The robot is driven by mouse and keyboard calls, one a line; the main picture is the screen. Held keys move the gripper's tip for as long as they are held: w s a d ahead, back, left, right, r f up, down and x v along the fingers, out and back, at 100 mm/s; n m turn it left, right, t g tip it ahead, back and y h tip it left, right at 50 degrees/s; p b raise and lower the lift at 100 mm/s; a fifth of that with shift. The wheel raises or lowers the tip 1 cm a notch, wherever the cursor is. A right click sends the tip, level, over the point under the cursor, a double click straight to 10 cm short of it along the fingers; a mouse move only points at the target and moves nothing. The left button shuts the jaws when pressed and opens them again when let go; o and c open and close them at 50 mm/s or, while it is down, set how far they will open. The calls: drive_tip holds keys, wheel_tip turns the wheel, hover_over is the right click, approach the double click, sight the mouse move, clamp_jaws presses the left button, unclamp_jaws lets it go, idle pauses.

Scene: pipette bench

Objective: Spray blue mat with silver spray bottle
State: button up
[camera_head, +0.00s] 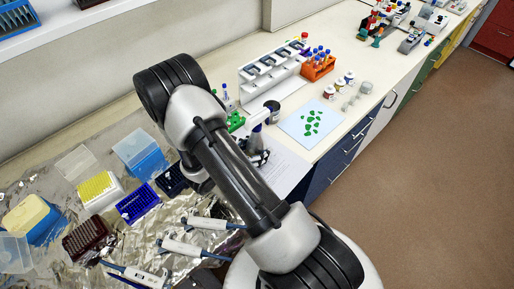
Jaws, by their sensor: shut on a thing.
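The silver spray bottle (255,136) has a white spray head and stands upright near the middle of the view. My gripper (260,156) is shut on its lower part, and my arm partly hides both. The pale blue mat (292,123) lies flat on the bench to the right of the bottle, with several green leaf-like pieces on it. The bottle is apart from the mat, to its left.
A white rack (268,72) and an orange tube rack (318,68) stand behind the mat. Small jars (338,85) stand at its far right. Pipettes (185,248) and tip boxes (97,188) crowd the foil at left. A paper sheet (285,172) lies nearer.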

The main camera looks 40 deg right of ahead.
drive_tip(key=shift+f+b, duration=0.25)
drive_tip(key=shift+b, duration=0.05)
idle(0.4)
drive_tip(key=o, duration=1.6)
drive_tip(key=shift+o, duration=0.2)
drive_tip(key=v, duration=1.2)
drive_tip(key=shift+r, duration=0.15)
